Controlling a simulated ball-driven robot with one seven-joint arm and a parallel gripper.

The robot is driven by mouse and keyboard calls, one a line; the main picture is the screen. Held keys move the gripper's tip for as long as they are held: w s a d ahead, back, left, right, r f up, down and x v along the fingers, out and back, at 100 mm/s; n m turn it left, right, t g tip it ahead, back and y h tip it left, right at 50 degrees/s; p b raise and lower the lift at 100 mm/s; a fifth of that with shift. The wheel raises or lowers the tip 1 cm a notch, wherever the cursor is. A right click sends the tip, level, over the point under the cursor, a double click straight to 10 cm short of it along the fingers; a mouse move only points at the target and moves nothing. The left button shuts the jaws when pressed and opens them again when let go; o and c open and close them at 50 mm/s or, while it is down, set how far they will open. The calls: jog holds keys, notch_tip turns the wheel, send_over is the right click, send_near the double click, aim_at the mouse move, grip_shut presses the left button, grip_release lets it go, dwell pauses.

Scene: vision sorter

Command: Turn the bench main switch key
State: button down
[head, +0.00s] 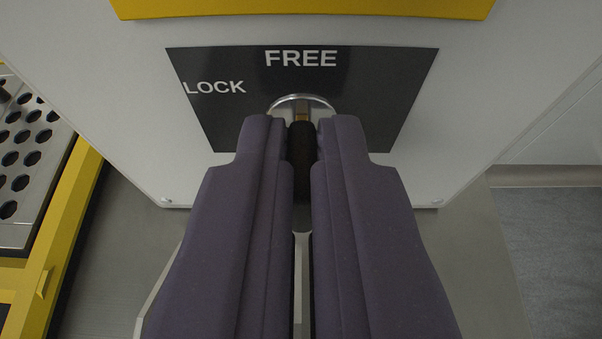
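The bench main switch is a dark plate (218,118) on a light grey box front, with the words FREE at the top and LOCK at the upper left. A round metal lock collar (303,100) sits below FREE. A key with a black head (303,165) and a brass-coloured part stands out from the collar, pointing near the FREE mark. My gripper (302,140) is in front of the plate, with its two purple fingers on either side of the key head. The fingers appear to be closed on the key head. Most of the collar's lower part is hidden.
A yellow band (300,8) runs along the top of the grey box (480,60). At the left is a yellow-framed rack (60,225) with a perforated metal plate (35,160). Grey floor shows at the lower right.

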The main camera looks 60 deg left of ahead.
jog(key=shift+f+n+b, duration=0.1)
jog(key=shift+n+b, duration=0.2)
jog(key=n+t+b, duration=0.2)
jog(key=n, duration=0.1)
jog(key=n+t+h+b, duration=0.1)
jog(key=n+b, duration=0.1)
jog(key=n, duration=0.1)
jog(key=s+n+t+b, duration=0.1)
jog(key=n+t+b, duration=0.1)
jog(key=n, duration=0.1)
jog(key=shift+a+f+t+h, duration=0.3)
jog(key=shift+f, duration=0.1)
jog(key=shift+f+n+t, duration=0.15)
jog(key=shift+n+t, duration=0.3)
jog(key=shift+n, duration=0.5)
jog(key=shift+f+n+t, duration=0.1)
jog(key=shift+n+t, duration=0.35)
jog(key=shift+n, duration=0.5)
jog(key=c, duration=1.2)
grip_release()
jog(key=shift+c, duration=0.2)
